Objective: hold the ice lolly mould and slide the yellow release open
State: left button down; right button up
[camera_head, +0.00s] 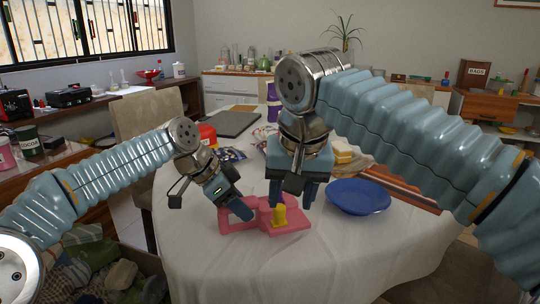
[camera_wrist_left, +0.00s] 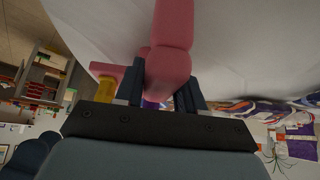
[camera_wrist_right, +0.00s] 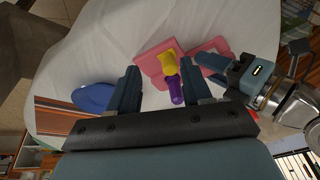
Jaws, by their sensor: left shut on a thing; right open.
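The pink ice lolly mould (camera_head: 290,225) lies near the front of the white-covered table, with a loop handle on its left. Its yellow release (camera_head: 279,215) stands up on the body; in the right wrist view the yellow release (camera_wrist_right: 168,62) has a purple part (camera_wrist_right: 175,90) beside it. My left gripper (camera_head: 240,210) is shut on the mould's pink handle, and the left wrist view shows the pink handle (camera_wrist_left: 168,66) between its fingers. My right gripper (camera_head: 292,196) is open and empty above the mould, fingers pointing down, with the release between its fingers in its wrist view but lower down.
A blue bowl (camera_head: 358,196) stands just right of the mould. The cloth in front of the mould is clear.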

jog(key=w+d+r+m+t+y, duration=0.1)
jog(key=w+d+m+y, duration=0.3)
jog(key=m, duration=0.8)
jog(key=w+m+t+y, duration=0.15)
jog(key=w+m, duration=0.35)
jog(key=m, duration=0.8)
jog(key=shift+g, duration=0.45)
jog(key=x, duration=0.9)
jog(key=shift+w+d, duration=0.1)
jog(key=shift+r, duration=0.1)
grip_shut()
